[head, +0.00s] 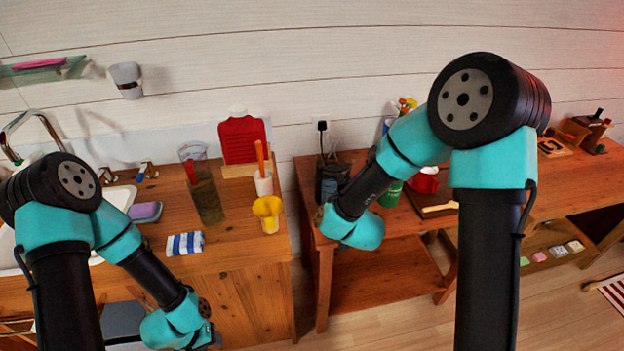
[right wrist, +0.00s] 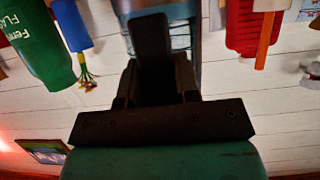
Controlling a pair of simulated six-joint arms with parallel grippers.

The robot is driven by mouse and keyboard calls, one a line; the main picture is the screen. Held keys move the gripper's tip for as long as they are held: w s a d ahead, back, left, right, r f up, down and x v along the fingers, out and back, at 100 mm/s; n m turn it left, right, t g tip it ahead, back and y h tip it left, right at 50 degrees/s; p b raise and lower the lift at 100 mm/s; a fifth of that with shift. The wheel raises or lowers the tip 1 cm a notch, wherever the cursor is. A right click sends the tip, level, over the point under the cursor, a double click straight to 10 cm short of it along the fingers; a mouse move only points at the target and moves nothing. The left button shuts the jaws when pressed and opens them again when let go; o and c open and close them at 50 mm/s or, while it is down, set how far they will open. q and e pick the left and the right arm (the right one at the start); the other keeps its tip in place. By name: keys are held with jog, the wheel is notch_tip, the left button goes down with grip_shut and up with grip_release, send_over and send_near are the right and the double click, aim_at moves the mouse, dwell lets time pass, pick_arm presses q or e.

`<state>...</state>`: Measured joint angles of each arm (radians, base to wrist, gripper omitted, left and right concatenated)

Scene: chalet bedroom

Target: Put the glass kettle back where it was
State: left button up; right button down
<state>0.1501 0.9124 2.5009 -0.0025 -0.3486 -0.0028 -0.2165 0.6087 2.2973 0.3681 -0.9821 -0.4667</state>
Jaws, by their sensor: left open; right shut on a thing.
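The glass kettle (head: 331,182) shows as a dark, bluish shape at the left end of the right-hand wooden table, partly hidden behind my right arm. In the right wrist view, which looks upside down, its bluish-grey body (right wrist: 182,38) is behind a dark upright handle. My right gripper (right wrist: 153,85) is shut on the kettle there. In the head view my right gripper is mostly hidden by its own arm. Whether the kettle touches the table is hidden. My left gripper (head: 212,338) is at the bottom edge in front of the left counter, open, with nothing seen in it.
The left counter (head: 235,245) holds a tall clear vessel (head: 206,195), a yellow funnel (head: 267,210), a white cup (head: 263,183), a striped cloth (head: 185,244) and a red item (head: 242,140). A green container (head: 391,195) and red item (head: 424,182) stand right of the kettle.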

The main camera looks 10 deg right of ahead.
jog(key=shift+w+a, duration=0.1)
jog(key=shift+a, duration=0.15)
jog(key=shift+d, duration=0.1)
jog(key=w+d+f, duration=0.1)
jog(key=w+d, duration=0.3)
jog(key=w, duration=1)
jog(key=shift+w+d+f, duration=0.15)
jog(key=shift+w, duration=0.1)
jog(key=shift+w+d+f, duration=0.1)
jog(key=shift+w+f, duration=0.1)
jog(key=shift+f, duration=0.7)
jog(key=shift+w+d+f, duration=0.1)
jog(key=shift+w+f, duration=0.1)
jog(key=shift+f, duration=0.7)
